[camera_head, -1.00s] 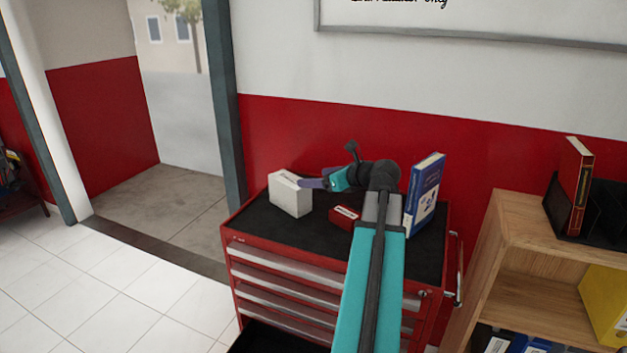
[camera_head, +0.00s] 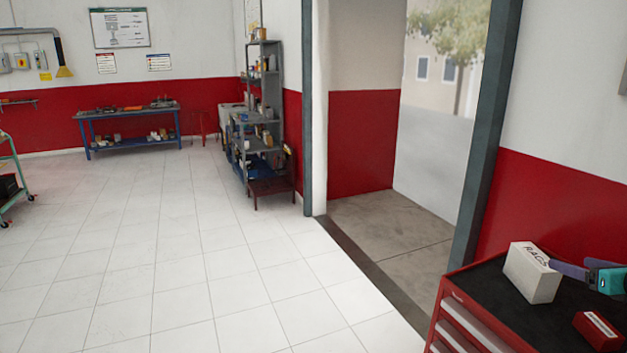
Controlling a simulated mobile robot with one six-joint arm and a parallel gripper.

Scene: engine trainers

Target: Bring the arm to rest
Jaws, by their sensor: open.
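My gripper (camera_head: 578,271) is at the right edge of the head view, above the black top of a red tool cabinet. Its purple fingers point left toward a white box marked RAGS (camera_head: 532,272). The fingertips are close to the box's right side; I cannot tell whether they touch it. Nothing shows between the fingers. The teal wrist part is cut by the frame edge, and the rest of my arm is out of view.
The red tool cabinet (camera_head: 482,294) stands at the lower right with a small red box (camera_head: 598,331) on it. A doorway opens behind it. A grey shelf (camera_head: 262,110) and blue workbench (camera_head: 128,114) stand far left. The white tiled floor (camera_head: 180,270) is clear.

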